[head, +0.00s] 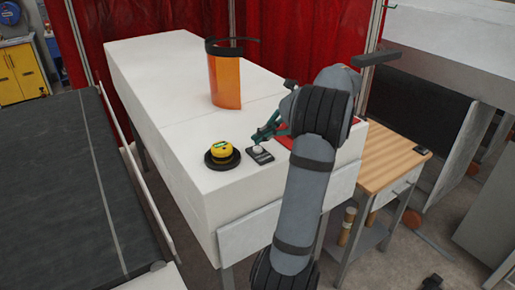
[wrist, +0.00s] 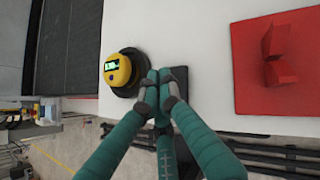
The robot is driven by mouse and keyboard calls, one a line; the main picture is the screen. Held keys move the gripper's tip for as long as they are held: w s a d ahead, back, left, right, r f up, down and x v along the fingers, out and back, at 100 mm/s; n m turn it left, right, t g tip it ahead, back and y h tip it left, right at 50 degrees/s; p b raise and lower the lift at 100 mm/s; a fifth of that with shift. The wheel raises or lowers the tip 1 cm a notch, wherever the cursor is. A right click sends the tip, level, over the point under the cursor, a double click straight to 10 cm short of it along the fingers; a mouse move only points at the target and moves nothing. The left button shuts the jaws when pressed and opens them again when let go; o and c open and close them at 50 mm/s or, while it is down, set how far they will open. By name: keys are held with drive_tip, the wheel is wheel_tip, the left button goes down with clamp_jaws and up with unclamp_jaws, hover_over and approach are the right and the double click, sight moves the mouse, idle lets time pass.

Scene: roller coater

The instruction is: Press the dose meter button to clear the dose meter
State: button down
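The yellow round dose meter (head: 221,149) sits on a round black base (head: 209,164) on the white machine top. In the wrist view the dose meter (wrist: 117,75) shows a lit green display, its digits too small to read. A small black pad (head: 264,158) with a pale round knob (head: 257,149) lies just right of it. My gripper (head: 257,138) is just above this pad, pointing down. In the wrist view my gripper (wrist: 160,76) has its fingertips together, with nothing seen between them. They hide much of the pad (wrist: 181,77); I cannot tell whether they touch it.
An orange curved visor (head: 225,82) stands farther back on the white top (head: 150,62). A red plate with a red block (wrist: 280,68) lies to the right in the wrist view. A wooden-topped table (head: 390,165) is at the right. A dark conveyor belt (head: 60,170) runs at the left.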

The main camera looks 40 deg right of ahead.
sight(261, 148)
idle(0.4)
drive_tip(key=shift+f+b, duration=0.3)
drive_tip(key=shift+f, duration=0.15)
drive_tip(key=shift+f+b, duration=0.35)
drive_tip(key=shift+f, duration=0.05)
idle(0.5)
drive_tip(key=shift+r, duration=0.15)
drive_tip(key=shift+r+p, duration=0.7)
drive_tip(key=shift+p, duration=0.15)
wheel_tip(261, 148, up, 5)
drive_tip(key=p, duration=0.4)
drive_tip(key=shift+p, duration=0.4)
idle(0.5)
